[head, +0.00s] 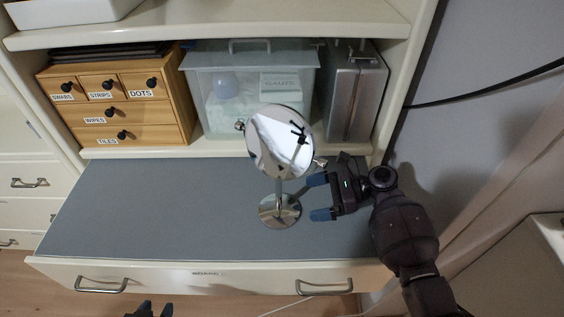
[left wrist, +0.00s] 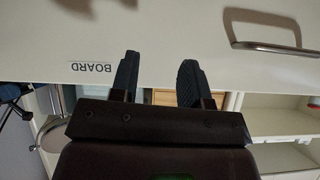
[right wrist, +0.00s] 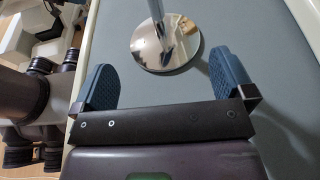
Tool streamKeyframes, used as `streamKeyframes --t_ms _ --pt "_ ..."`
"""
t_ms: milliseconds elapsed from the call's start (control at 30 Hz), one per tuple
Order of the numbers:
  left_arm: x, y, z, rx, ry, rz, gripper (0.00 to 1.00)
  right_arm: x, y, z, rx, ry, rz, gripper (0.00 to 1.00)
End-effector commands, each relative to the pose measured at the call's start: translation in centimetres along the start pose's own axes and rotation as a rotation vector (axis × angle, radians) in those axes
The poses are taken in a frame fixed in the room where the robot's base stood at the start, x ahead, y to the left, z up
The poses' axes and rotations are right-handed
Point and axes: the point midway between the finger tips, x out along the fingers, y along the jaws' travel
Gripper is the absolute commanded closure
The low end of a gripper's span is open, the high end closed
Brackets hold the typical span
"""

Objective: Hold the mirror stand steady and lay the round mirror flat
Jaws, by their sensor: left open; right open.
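The round mirror (head: 279,141) stands tilted on a thin stem above its round chrome base (head: 280,211), on the grey board surface. The base also shows in the right wrist view (right wrist: 165,45), with the stem rising from it. My right gripper (head: 319,197) is open and empty, just right of the stem; its blue fingertips point left toward the stem, without clear contact. My left gripper (head: 149,309) is low at the front, below the drawer front. In the left wrist view (left wrist: 158,75) its fingers are apart and empty, facing the drawer front labelled BOARD.
The grey board (head: 140,205) is clear left of the mirror. Behind stand a wooden drawer box (head: 120,118), a clear bin (head: 222,120) with gauze, and a metal case (head: 355,95). A shelf (head: 200,28) overhangs them. The drawer front has handles (head: 101,286).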

Motion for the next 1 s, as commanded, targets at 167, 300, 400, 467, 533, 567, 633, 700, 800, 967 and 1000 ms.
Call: streamKeyframes --t_ms 167,300,400,467,533,567,633,700,800,967,1000 --pt "0.3 0.1 0.9 0.002 -0.011 0.002 0.57 2.4 0.1 -0.4 0.002 -0.002 0.001 0.0" --pt "0.7 0.2 1.0 0.004 -0.007 0.005 0.57 4.0 0.1 -0.5 0.004 -0.001 0.002 0.0" --pt "0.9 0.3 0.8 0.005 -0.004 0.007 0.57 5.2 0.1 -0.3 0.003 -0.001 0.001 0.0" --pt "0.8 0.3 0.3 0.005 0.001 0.006 0.57 5.8 0.0 0.0 0.001 -0.001 0.0 0.0" --pt "0.9 0.3 -0.1 0.006 0.007 0.007 0.57 6.5 0.0 0.1 -0.001 -0.001 0.0 0.0" --pt "0.9 0.3 -0.2 0.006 0.009 0.007 0.57 6.8 0.0 0.1 -0.001 -0.001 -0.001 0.0" --pt "0.9 0.3 -0.3 0.006 0.012 0.007 0.57 7.4 0.0 0.1 -0.001 0.0 -0.001 0.0" --pt "0.9 0.3 -0.3 0.006 0.013 0.007 0.57 7.9 0.0 0.1 -0.002 0.0 0.0 0.0" --pt "0.9 0.3 -0.2 0.006 0.011 0.007 0.57 8.3 0.0 0.0 -0.002 0.0 -0.001 0.0" --pt "1.0 0.2 0.2 0.006 0.004 0.006 0.57 8.6 0.0 0.0 -0.001 0.0 -0.001 0.0" --pt "0.9 0.2 0.3 0.006 0.002 0.006 0.57 8.7 0.0 0.0 -0.001 0.0 -0.001 0.0"
